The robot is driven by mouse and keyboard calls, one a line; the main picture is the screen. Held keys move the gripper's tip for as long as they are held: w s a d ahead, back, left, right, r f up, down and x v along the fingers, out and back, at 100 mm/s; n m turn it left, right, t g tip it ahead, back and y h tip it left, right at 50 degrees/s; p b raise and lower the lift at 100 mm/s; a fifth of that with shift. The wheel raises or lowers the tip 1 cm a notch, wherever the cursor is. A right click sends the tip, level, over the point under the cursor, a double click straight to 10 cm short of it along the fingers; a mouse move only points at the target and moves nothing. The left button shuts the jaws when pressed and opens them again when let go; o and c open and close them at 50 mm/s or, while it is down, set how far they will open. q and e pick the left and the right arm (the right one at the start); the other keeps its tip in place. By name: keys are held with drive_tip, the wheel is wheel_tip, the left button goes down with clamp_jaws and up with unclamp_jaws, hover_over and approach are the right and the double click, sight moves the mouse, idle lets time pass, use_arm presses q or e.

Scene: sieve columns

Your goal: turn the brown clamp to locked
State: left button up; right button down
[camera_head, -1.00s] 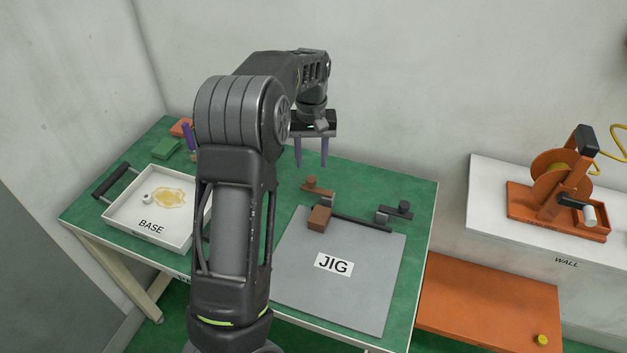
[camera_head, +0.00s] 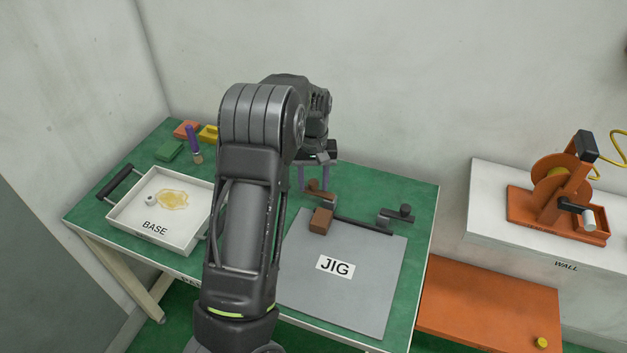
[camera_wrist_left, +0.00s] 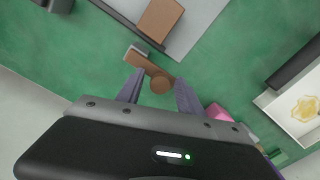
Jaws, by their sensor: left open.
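The brown clamp (camera_head: 318,191) stands at the back left corner of the grey JIG board (camera_head: 345,285). In the left wrist view the clamp (camera_wrist_left: 148,68) shows as a bar with a round end, which lies between my finger tips as seen from there. My left gripper (camera_head: 314,182) is open and points down at the clamp's back side. In the left wrist view its two purple fingers (camera_wrist_left: 159,80) appear on either side of the round end. I cannot tell whether they touch it or how far above it they are. My right gripper is not in view.
A brown block (camera_head: 320,220) sits on the board close to the clamp. A dark bar (camera_head: 362,225) runs along the board's back edge to a black clamp (camera_head: 400,212). A white BASE tray (camera_head: 135,235) stands at left. An orange reel machine (camera_head: 555,200) stands on the right shelf.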

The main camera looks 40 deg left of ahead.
use_arm(q)
clamp_jaws()
idle(0.5)
idle(1.0)
